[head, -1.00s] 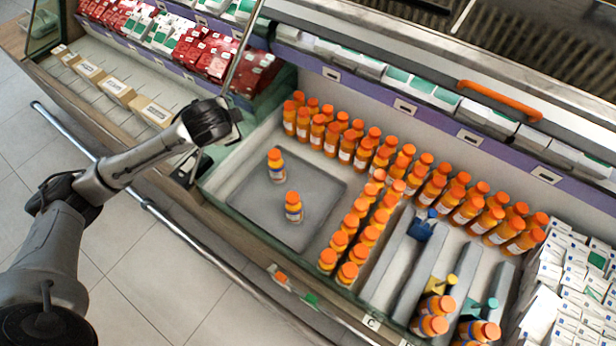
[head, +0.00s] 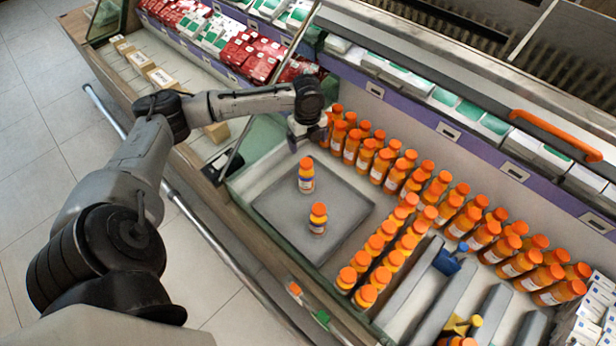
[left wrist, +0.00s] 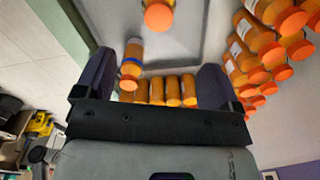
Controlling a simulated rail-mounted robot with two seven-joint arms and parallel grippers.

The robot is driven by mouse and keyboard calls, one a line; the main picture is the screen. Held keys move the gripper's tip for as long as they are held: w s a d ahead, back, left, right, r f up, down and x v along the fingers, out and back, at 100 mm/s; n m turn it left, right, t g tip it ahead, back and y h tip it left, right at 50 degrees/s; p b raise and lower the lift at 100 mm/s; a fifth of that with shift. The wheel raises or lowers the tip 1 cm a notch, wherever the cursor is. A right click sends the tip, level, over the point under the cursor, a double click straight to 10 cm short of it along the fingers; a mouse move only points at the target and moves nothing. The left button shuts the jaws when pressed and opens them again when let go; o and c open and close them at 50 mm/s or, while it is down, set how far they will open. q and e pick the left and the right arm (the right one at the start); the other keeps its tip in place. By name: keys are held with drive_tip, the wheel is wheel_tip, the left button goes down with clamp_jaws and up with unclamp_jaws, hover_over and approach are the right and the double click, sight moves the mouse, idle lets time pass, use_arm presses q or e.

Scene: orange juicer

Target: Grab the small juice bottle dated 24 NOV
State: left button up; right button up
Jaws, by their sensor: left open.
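Two small orange juice bottles with orange caps stand apart on a grey tray (head: 275,212): a rear bottle (head: 306,176) and a front bottle (head: 318,218). Their dates are too small to read. Many similar bottles (head: 385,165) stand in rows behind and right of the tray. My left gripper (head: 303,128) hangs at the tray's back-left corner, beside the back row's left end. In the left wrist view my left gripper (left wrist: 157,64) is open and empty. My right gripper is out of view.
A glass divider (head: 262,150) borders the tray at left. Grey lane dividers (head: 440,300) with a blue piece (head: 448,260) lie at right. Red packs (head: 245,55) and white boxes (head: 595,320) fill other bays. The tray is clear around its bottles.

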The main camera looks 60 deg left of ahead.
sight(306, 162)
use_arm(q)
wheel_tip(306, 162, down, 8)
drive_tip(key=b, duration=0.2)
drive_tip(key=shift+f+b, duration=0.25)
drive_tip(key=shift+b, duration=0.05)
drive_tip(key=shift+s+a+f+b, duration=0.15)
drive_tip(key=shift+f+b, duration=1.1)
drive_tip(key=shift+f, duration=1.4)
drive_tip(key=shift+c, duration=0.5)
drive_tip(key=shift+r, duration=0.1)
drive_tip(key=c, duration=1.5)
drive_tip(key=shift+c, duration=0.2)
drive_tip(key=shift+r, duration=0.15)
